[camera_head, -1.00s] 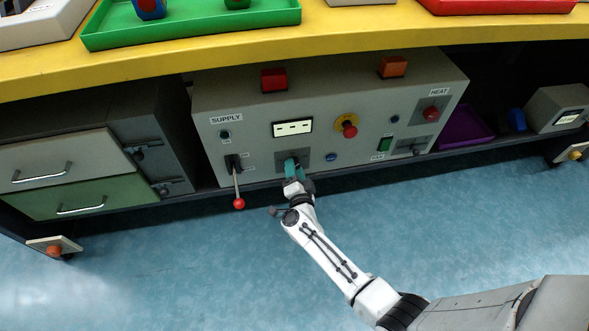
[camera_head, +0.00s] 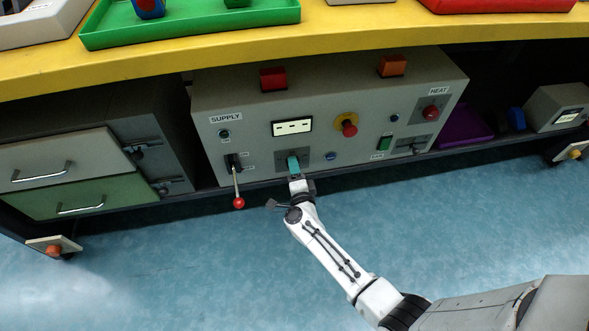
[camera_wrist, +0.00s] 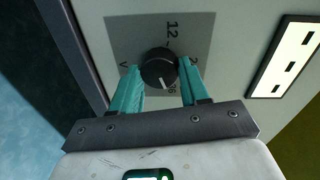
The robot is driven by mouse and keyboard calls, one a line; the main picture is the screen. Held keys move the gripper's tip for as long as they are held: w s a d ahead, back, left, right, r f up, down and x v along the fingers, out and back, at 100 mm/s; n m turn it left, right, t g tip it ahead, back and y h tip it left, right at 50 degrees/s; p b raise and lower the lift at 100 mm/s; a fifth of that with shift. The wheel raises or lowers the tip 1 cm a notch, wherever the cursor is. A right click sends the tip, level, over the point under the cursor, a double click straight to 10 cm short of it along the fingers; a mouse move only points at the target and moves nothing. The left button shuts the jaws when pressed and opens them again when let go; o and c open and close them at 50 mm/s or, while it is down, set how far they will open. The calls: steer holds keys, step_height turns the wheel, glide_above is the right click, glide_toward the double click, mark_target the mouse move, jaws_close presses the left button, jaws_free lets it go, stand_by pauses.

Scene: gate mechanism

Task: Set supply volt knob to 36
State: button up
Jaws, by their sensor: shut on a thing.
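The supply volt knob (camera_wrist: 159,68) is a round black knob with a white pointer line, on a dark grey plate with printed marks, among them "12". In the wrist view its pointer faces the lower side, towards a partly hidden mark that seems to end in 6. My gripper (camera_wrist: 161,88) has teal fingers on both sides of the knob and is shut on it. In the head view my gripper (camera_head: 294,166) is at the front of the grey supply panel (camera_head: 240,112), below the display, and hides the knob.
A lever with a red ball (camera_head: 239,202) sticks out left of my gripper. A red knob on a yellow base (camera_head: 349,127) and a blue button (camera_head: 331,156) are to the right. The display (camera_head: 292,127) is above. The blue floor in front is clear.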

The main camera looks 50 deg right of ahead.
steer(key=o, duration=1.1)
steer(key=shift+c, duration=0.2)
steer(key=p+v, duration=0.3)
steer(key=v, duration=0.7)
steer(key=shift+s+a+p, duration=0.25)
steer(key=shift+s+p, duration=0.05)
steer(key=shift+p, duration=0.05)
